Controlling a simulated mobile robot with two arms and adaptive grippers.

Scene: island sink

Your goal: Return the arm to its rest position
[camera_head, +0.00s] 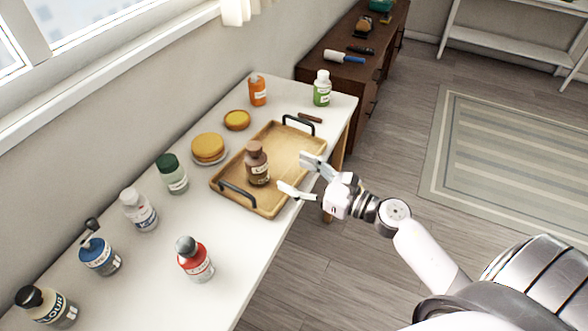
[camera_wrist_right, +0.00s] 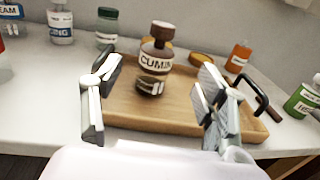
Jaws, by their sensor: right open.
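My right gripper (camera_head: 303,176) is open and empty at the near side of the wooden tray, its fingers apart. In the right wrist view the two fingers of the right gripper (camera_wrist_right: 150,105) frame the front edge of the tray. A brown bottle (camera_head: 257,166) stands upright on the tray, beyond the fingertips and apart from them. The bottle (camera_wrist_right: 155,62) shows a label in the wrist view. My left gripper is not in view.
The wooden tray (camera_head: 285,150) with black handles lies on the white table (camera_head: 240,238). Several bottles stand around it, including a red one (camera_head: 195,262), a green one (camera_head: 322,90) and an orange one (camera_head: 258,92). Floor (camera_head: 395,170) lies open to the right.

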